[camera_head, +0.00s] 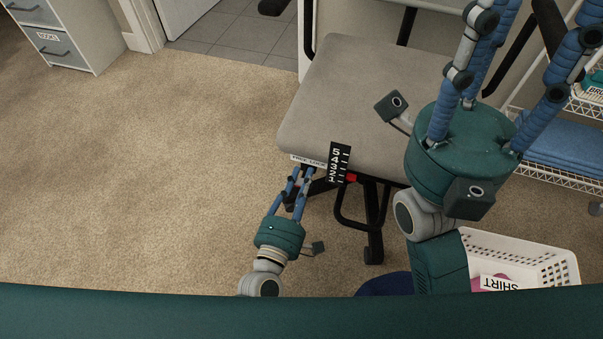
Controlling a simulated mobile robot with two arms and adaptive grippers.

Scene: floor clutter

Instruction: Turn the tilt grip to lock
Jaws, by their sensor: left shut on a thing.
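A chair with a grey padded seat (365,85) stands at the middle right. A white label strip (308,160) with small lettering, which I cannot fully read, is on its near front edge. Next to it hangs a black number scale (340,163) with a red pointer (351,177) near its low end. My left gripper (303,173) reaches up under the seat edge, just below the label, and is shut on the tilt grip. The fingers and seat edge mostly hide the grip, so its angle cannot be told. My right gripper (520,20) is raised close to the camera, fingers apart, tips cut off.
A white basket (560,262) labelled SHIRT is at the lower right. A wire shelf (565,172) with folded blue cloth (560,145) stands at the right. A drawer cabinet (62,38) is at the upper left. The carpet (150,180) on the left is clear.

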